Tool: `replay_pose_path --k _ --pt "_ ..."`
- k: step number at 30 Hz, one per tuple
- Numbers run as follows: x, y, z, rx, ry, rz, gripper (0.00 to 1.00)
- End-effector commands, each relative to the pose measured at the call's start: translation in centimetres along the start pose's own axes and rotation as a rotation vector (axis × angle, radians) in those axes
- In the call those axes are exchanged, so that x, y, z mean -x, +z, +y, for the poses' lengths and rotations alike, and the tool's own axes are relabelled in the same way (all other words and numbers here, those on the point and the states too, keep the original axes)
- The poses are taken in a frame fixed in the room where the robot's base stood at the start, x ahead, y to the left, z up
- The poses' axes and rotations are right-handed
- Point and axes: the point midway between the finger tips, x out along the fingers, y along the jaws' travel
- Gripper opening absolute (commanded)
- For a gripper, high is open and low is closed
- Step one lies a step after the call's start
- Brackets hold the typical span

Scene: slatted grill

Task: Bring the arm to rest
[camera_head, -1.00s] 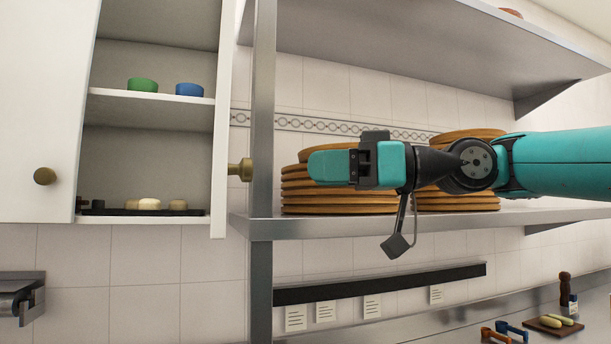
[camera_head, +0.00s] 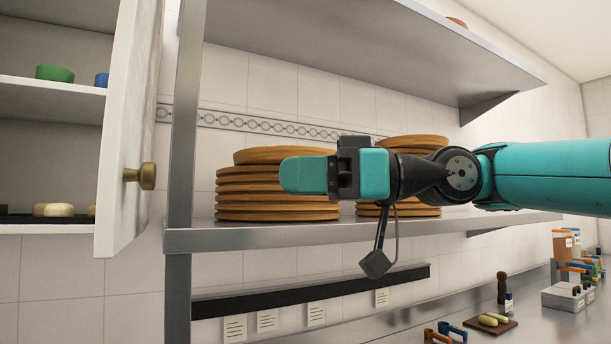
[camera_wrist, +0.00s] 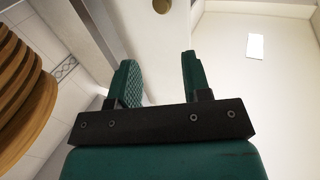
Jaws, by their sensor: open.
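My gripper (camera_head: 305,175) is at the left end of my teal arm, pointing left, in front of the stacks of wooden boards in the head view. In the wrist view my gripper (camera_wrist: 160,80) shows two green fingers apart with nothing between them. The arm comes in from the right edge and lies roughly level. The gripper hides part of the left board stack (camera_head: 260,190). I cannot tell the gap between gripper and boards.
A metal shelf (camera_head: 450,222) holds the left stack and a second board stack (camera_head: 412,143). An open white cabinet door (camera_head: 130,120) stands left of the shelf post (camera_head: 182,130). A green bowl (camera_head: 55,73) sits in the cabinet. The counter below holds a small cutting board (camera_head: 492,326).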

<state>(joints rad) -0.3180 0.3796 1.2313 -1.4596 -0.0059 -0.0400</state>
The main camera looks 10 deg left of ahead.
Motion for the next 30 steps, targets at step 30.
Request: replay_pose_path --k 30 --pt "16.7 29.1 -16.1 -0.846 0.701 -0.927 0.44"
